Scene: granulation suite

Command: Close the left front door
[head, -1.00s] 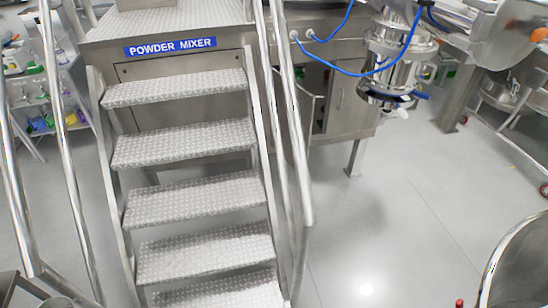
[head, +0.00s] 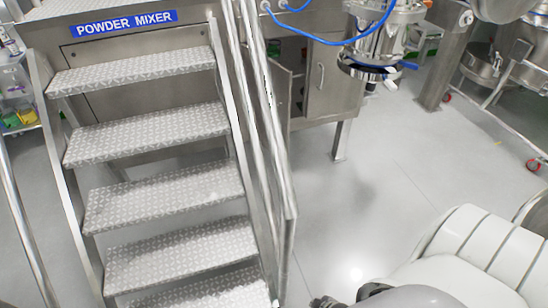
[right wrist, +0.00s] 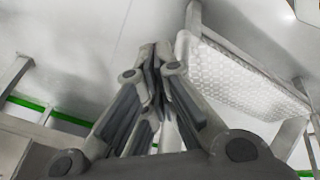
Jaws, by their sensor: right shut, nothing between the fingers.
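Under the mixer platform a steel cabinet has two front doors. The left front door (head: 282,97) stands ajar, swung outward, with a dark gap beside it; the stair handrail hides part of it. The right door (head: 335,82) is shut and carries a vertical handle. My right gripper (head: 324,301) is at the bottom edge of the head view, well in front of the cabinet and apart from it. In the right wrist view its fingers (right wrist: 155,62) are together and empty. My left gripper is not in view.
Metal stairs (head: 160,195) labelled "POWDER MIXER" fill the left, with a steel handrail (head: 262,130) between them and the cabinet. A steel vessel with a blue hose (head: 375,45) hangs right of the cabinet. The grey floor (head: 375,190) before the cabinet is clear.

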